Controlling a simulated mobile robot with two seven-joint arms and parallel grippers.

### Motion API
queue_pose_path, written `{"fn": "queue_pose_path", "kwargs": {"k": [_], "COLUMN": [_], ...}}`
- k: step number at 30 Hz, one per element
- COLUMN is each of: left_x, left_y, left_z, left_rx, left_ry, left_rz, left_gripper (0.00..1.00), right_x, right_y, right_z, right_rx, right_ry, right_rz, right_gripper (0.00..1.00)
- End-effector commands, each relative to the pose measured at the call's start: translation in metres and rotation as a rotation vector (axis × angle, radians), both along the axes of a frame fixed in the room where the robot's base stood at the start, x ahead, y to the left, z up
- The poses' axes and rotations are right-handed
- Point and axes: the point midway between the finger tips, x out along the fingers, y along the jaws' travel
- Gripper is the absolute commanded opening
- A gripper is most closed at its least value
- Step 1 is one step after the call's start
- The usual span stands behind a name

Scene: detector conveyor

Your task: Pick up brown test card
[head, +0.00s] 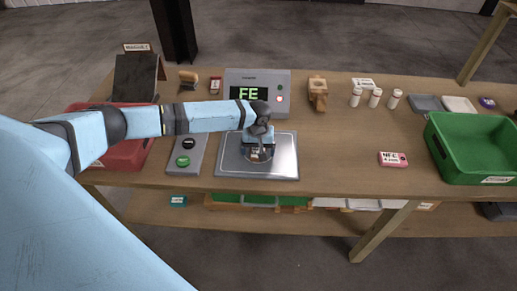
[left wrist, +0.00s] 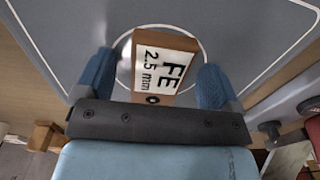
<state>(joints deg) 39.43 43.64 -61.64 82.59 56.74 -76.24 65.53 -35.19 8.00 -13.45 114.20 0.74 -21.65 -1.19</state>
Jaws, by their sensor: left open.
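The brown test card (left wrist: 166,68) has a white label reading "FE 2.5 mm" and a hole near its lower edge. It lies inside a thin white ring on the grey metal plate (head: 284,168). My left gripper (left wrist: 157,74) is open, with one blue finger on each side of the card and small gaps between. In the head view my left gripper (head: 258,146) is over the middle of the plate and hides most of the card. My right gripper is in neither view.
The detector unit (head: 282,79) with a lit "FE" display stands behind the plate. A button panel (head: 187,157) and a red bin (head: 127,156) are left. A pink card marked NFE (head: 393,159) and a green bin (head: 478,146) are right.

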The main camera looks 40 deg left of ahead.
Motion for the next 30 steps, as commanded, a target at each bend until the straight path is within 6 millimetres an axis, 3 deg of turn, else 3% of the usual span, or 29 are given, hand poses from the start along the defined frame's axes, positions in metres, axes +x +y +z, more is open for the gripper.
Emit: {"fn": "queue_pose_path", "kwargs": {"k": [6, 13, 14, 23, 30], "left_x": [0.000, 0.000, 0.000, 0.000, 0.001], "left_y": [0.000, 0.000, 0.000, 0.000, 0.000], "left_z": [-0.001, -0.001, -0.001, 0.001, 0.024], "left_rx": [0.000, 0.000, 0.000, 0.000, -0.001], "left_ry": [0.000, 0.000, 0.000, -0.001, -0.003], "left_rz": [-0.001, -0.001, -0.001, -0.001, -0.002], "left_gripper": [0.88, 0.35, 0.33, 0.33, 0.33], "right_x": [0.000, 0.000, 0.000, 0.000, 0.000], "right_y": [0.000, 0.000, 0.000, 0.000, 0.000], "right_z": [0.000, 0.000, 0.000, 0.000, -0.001], "right_rx": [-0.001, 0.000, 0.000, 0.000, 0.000], "right_ry": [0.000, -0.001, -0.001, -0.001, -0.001], "right_rz": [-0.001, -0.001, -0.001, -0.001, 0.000], "right_gripper": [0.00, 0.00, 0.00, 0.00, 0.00]}}
